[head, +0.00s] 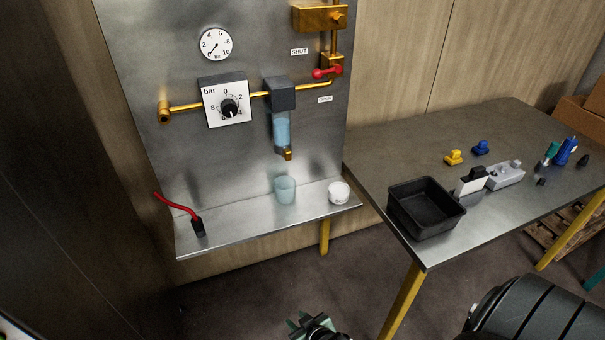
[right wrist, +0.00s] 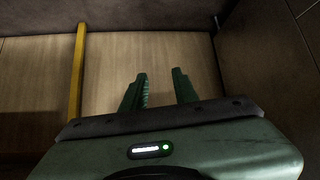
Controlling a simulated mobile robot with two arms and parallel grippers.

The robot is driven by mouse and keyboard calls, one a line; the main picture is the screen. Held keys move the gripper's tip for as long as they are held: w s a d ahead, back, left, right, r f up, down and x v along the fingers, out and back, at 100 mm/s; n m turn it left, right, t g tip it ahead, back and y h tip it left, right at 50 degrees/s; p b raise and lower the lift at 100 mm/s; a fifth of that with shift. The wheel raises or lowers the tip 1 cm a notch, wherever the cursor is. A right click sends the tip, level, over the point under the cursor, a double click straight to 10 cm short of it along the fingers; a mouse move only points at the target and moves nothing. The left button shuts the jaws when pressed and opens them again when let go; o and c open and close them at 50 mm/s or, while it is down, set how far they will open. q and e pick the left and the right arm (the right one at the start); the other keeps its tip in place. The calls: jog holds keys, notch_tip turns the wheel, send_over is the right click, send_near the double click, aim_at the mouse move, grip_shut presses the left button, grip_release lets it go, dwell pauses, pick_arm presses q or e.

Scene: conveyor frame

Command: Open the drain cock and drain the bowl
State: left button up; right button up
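The clear filter bowl (head: 282,131) hangs under a dark filter head (head: 279,94) on the brass pipe and looks pale blue. A small brass drain cock (head: 288,155) sits at its bottom; I cannot tell its position. A translucent blue cup (head: 285,189) stands on the metal shelf below it. My right gripper (head: 309,325) shows at the bottom of the head view, well below and in front of the shelf. In the right wrist view its green fingers (right wrist: 160,88) are apart with nothing between them. My left gripper is not in view.
A white round container (head: 339,192) and a red hose with a black end (head: 198,227) are on the shelf. A red valve handle (head: 326,72) is on the pipe above. The bench at right holds a black bin (head: 426,209) and several small parts.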

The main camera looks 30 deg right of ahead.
jog(key=w+d+r+t, duration=0.1)
jog(key=w+r, duration=0.2)
jog(key=r, duration=0.3)
jog(key=w+d+r+t, duration=0.1)
jog(key=w+r+t, duration=0.1)
jog(key=w+r, duration=0.35)
jog(key=m+t+h+p, duration=0.3)
jog(key=t+h, duration=0.1)
jog(key=t, duration=0.1)
send_near(289, 157)
jog(key=b+x, duration=0.1)
jog(key=x, duration=0.6)
jog(key=shift+w+d, duration=0.1)
jog(key=shift+w, duration=0.2)
jog(key=shift+w+d, duration=0.15)
jog(key=shift+w, duration=0.45)
grip_shut()
jog(key=n, duration=0.6)
jog(key=shift+f+y, duration=0.1)
jog(key=shift+y, duration=0.2)
jog(key=n, duration=1.1)
jog(key=shift+c, duration=1.3)
grip_release()
jog(key=shift+n, duration=0.6)
jog(key=o, duration=0.5)
